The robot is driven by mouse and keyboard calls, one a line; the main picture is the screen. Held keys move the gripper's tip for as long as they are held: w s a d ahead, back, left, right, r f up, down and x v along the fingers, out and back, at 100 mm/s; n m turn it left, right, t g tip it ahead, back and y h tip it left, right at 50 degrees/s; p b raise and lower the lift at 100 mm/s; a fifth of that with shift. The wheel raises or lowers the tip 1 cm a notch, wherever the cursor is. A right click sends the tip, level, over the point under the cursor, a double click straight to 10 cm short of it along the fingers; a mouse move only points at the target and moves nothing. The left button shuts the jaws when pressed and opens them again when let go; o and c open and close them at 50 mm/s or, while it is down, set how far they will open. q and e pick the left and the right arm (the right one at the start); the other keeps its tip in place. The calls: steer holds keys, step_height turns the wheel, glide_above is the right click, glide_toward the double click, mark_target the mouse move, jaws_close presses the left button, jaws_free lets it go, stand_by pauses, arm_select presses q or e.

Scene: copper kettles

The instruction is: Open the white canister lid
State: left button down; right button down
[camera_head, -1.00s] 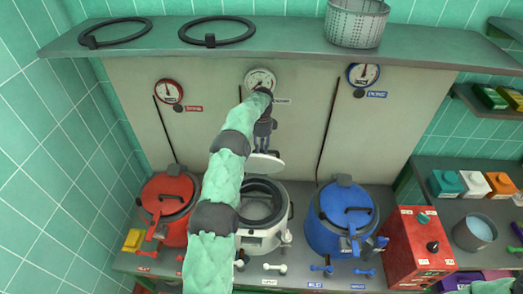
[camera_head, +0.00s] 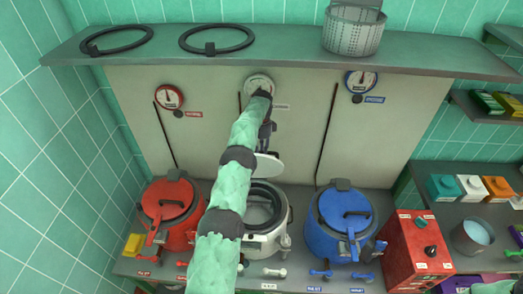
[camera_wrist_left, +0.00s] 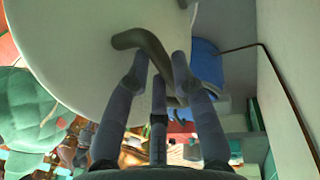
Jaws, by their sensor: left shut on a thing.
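The white canister (camera_head: 284,222) stands between a red and a blue one, and its round mouth is uncovered. Its white lid (camera_head: 270,168) is raised and tilted up at the back of the mouth, partly behind my left arm. In the left wrist view the lid (camera_wrist_left: 75,50) is a large pale disc with a bent, dark olive handle (camera_wrist_left: 135,40). My right gripper is not in view.
The red canister (camera_head: 178,238) and the blue canister (camera_head: 330,235) stand close on either side, lids on. A grey shelf (camera_head: 290,58) crosses above the gauges, holding a perforated basket (camera_head: 352,32). A red box (camera_head: 398,250) stands at the right.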

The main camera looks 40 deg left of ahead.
arm_select(q)
steer(key=shift+s+d+f, duration=0.1)
steer(key=shift+s+f, duration=0.1)
steer(key=shift+f, duration=0.5)
steer(key=c, duration=1.4)
jaws_free()
steer(key=o, duration=0.3)
steer(key=shift+w, duration=0.15)
steer(key=shift+o, duration=0.2)
steer(key=shift+w+a, duration=0.2)
steer(key=shift+s+r, duration=0.15)
steer(key=shift+r, duration=0.15)
